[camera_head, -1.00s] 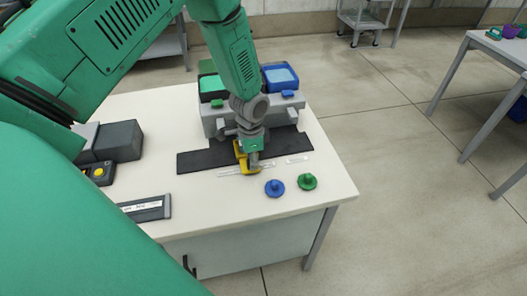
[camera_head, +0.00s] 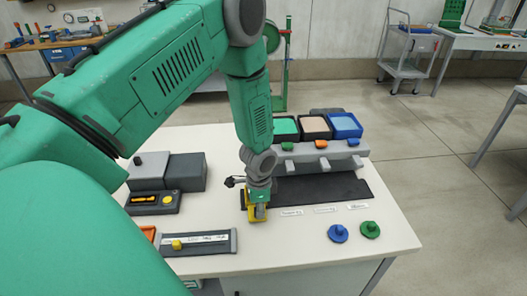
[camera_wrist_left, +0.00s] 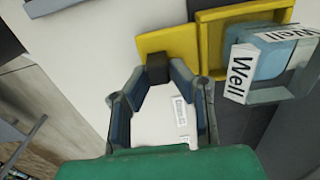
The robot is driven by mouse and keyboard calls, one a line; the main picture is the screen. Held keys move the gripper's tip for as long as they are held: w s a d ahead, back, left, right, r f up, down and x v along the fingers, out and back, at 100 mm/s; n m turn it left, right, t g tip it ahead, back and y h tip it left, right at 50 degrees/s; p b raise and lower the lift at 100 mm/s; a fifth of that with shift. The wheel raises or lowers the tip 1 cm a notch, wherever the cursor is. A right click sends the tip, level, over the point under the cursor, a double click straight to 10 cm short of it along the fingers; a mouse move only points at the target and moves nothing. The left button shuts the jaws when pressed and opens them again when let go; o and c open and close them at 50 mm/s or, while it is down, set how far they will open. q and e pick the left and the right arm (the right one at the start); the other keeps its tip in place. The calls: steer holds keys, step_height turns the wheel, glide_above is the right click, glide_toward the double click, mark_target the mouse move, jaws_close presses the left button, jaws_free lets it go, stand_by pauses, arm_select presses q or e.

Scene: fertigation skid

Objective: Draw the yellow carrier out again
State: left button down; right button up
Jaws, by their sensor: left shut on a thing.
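My left gripper (camera_head: 259,208) is low over the white table, at the left end of a dark mat. The yellow carrier (camera_head: 249,213) shows in small parts around its fingers, the rest hidden. In the left wrist view, the fingers (camera_wrist_left: 158,82) close on a dark knob on the yellow carrier (camera_wrist_left: 165,42). The carrier's frame (camera_wrist_left: 212,45) surrounds a bluish block (camera_wrist_left: 257,62) with "Well" labels. I cannot tell whether the carrier touches the table. My right gripper is not in view.
A grey unit (camera_head: 315,161) with green, tan and blue bins stands behind the dark mat (camera_head: 318,188). Loose blue (camera_head: 338,233) and green (camera_head: 370,230) knobs lie front right.

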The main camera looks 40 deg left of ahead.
arm_select(q)
steer(key=shift+s+a+f, duration=0.15)
steer(key=shift+s+f, duration=0.05)
steer(key=shift+s, duration=0.35)
steer(key=shift+s+a, duration=0.1)
steer(key=shift+a, duration=0.1)
steer(key=c, duration=1.4)
jaws_free()
steer(key=shift+a, duration=0.15)
steer(key=shift+c, duration=0.2)
steer(key=shift+a, duration=0.2)
steer(key=shift+w+r, duration=0.2)
step_height(320, 180, up, 11)
steer(key=shift+s+a+r, duration=0.15)
steer(key=shift+a+r, duration=0.05)
steer(key=shift+a, duration=0.05)
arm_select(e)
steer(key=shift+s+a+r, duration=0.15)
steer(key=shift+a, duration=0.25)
arm_select(q)
steer(key=shift+d, duration=0.3)
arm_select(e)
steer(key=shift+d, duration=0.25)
